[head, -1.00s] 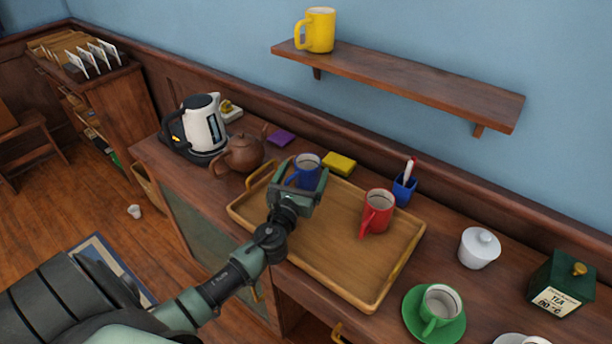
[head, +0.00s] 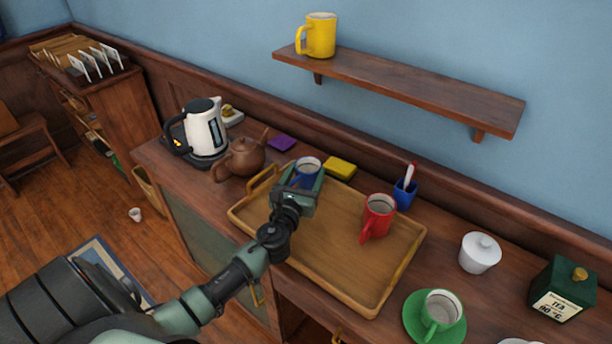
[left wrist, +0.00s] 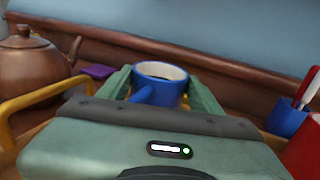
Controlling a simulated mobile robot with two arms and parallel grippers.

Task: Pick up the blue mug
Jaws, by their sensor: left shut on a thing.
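The blue mug (head: 308,169) is at the back left part of the wooden tray (head: 345,278), upright, with a pale inside rim. My left gripper (head: 305,180) is shut on it, one finger on either side. In the left wrist view the blue mug (left wrist: 161,82) sits between the two green fingers, its handle toward the camera and dark contents inside. The gripper hides the mug's lower part, so I cannot tell whether its base touches the tray. My right gripper is not in view.
A red mug (head: 378,216) stands on the tray to the right. A brown teapot (head: 240,159) and white kettle (head: 205,128) are to the left. A yellow sponge (head: 339,166) and blue pen cup (head: 404,194) are behind the tray. A shelf (head: 400,88) holds a yellow mug (head: 321,35).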

